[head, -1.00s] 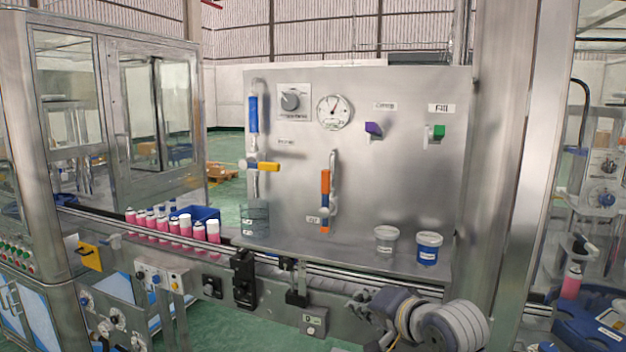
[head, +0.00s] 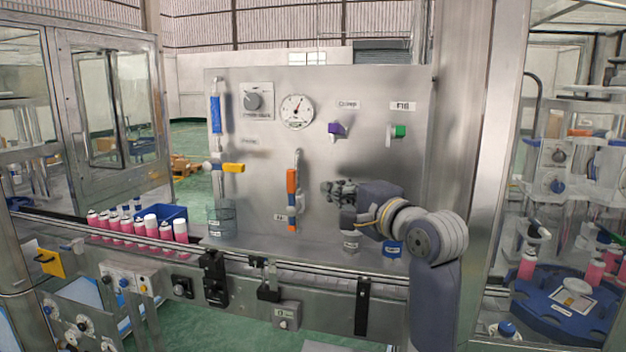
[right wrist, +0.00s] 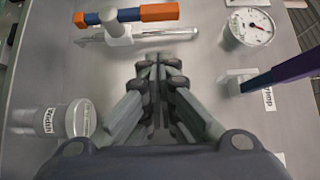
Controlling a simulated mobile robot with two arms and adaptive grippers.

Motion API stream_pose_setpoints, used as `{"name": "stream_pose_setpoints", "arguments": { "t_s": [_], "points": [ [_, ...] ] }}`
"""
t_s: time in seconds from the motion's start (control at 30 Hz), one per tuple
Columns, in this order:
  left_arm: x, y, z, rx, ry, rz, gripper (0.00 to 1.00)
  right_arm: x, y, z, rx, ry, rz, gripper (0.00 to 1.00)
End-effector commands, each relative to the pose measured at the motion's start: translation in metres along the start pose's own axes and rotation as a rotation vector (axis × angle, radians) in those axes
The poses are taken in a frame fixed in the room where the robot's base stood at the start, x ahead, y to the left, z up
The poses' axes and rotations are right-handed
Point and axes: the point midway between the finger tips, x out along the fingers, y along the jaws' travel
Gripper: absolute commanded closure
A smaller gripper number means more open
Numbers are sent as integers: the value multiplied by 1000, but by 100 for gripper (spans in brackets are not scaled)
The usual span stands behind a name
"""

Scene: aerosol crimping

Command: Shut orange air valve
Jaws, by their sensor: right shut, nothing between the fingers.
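The orange air valve (head: 291,182) is on the upright steel panel. Its handle, orange with a blue band, stands vertical, along the silver pipe beside it. In the right wrist view the orange and blue handle (right wrist: 154,13) lies across the top left, on a pale hub. My right gripper (head: 326,187) is to the right of the valve in the head view, apart from it. In the right wrist view my right gripper (right wrist: 160,60) has its fingers together, empty, pointing towards the panel near the pipe. My left gripper is not in view.
A yellow-handled valve (head: 232,168) and a blue-handled one (head: 215,115) are left on the panel. A gauge (head: 297,112), purple handle (head: 337,128) and green handle (head: 398,131) are above. Cups stand on the ledge below my right arm. Pink cans (head: 140,230) line the conveyor.

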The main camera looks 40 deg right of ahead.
Motion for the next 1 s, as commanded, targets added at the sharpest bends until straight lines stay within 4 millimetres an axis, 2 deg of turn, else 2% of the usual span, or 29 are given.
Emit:
{"name": "stream_pose_setpoints", "arguments": {
  "t_s": [0.1,0.2,0.33,0.77,1.0],
  "points": [
    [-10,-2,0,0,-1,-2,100,23,-2,0,2,-1,3,100],
    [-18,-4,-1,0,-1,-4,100,33,-3,14,1,-3,1,100],
    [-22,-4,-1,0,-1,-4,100,42,-2,23,0,0,0,100],
    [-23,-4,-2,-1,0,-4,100,47,0,28,0,1,0,100],
    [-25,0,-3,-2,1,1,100,48,-2,18,-1,3,0,100]
  ]
}}
